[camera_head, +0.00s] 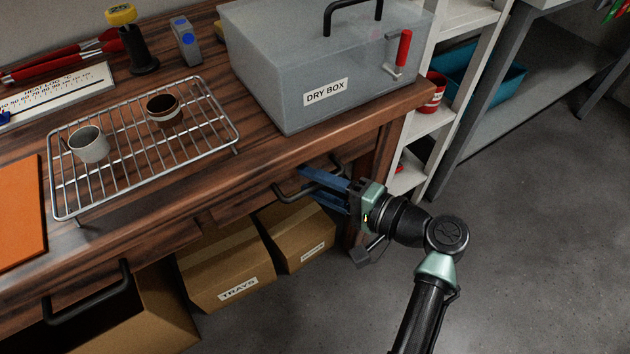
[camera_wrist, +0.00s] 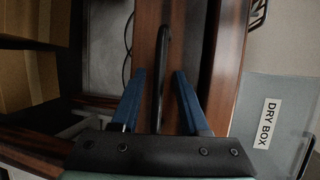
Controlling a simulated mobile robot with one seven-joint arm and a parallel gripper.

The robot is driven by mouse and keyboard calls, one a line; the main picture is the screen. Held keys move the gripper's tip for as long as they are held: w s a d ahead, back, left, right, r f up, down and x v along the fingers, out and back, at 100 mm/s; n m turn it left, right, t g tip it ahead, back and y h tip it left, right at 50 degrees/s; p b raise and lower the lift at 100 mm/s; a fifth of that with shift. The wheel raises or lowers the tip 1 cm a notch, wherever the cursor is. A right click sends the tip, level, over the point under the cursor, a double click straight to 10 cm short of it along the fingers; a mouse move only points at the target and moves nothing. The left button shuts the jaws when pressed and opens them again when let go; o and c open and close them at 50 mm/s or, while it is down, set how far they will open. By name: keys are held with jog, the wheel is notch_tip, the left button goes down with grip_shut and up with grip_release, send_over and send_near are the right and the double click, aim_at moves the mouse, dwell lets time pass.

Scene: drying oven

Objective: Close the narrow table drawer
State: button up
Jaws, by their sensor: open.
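The narrow drawer's wooden front (camera_head: 245,204) is under the right part of the table edge, below the dry box. Its dark bar handle (camera_head: 287,195) sticks out from the front. My gripper (camera_head: 308,180) is at the right end of this handle, with its blue fingers open. In the wrist view the handle (camera_wrist: 163,60) runs between the two spread fingers of my gripper (camera_wrist: 158,76), with room on both sides. The drawer front (camera_wrist: 144,50) shows behind it. My fingers hide part of the drawer, and I cannot tell how far out it stands.
A wire rack (camera_head: 140,150) with two cups is on the table, and the dry box (camera_head: 330,75) stands near the right end. Cardboard boxes (camera_head: 225,270) sit below the drawer. Another drawer handle (camera_head: 85,298) is at lower left. The floor (camera_head: 530,230) at right is clear.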

jog(key=shift+d, duration=0.1)
jog(key=p+v, duration=0.3)
jog(key=v, duration=1)
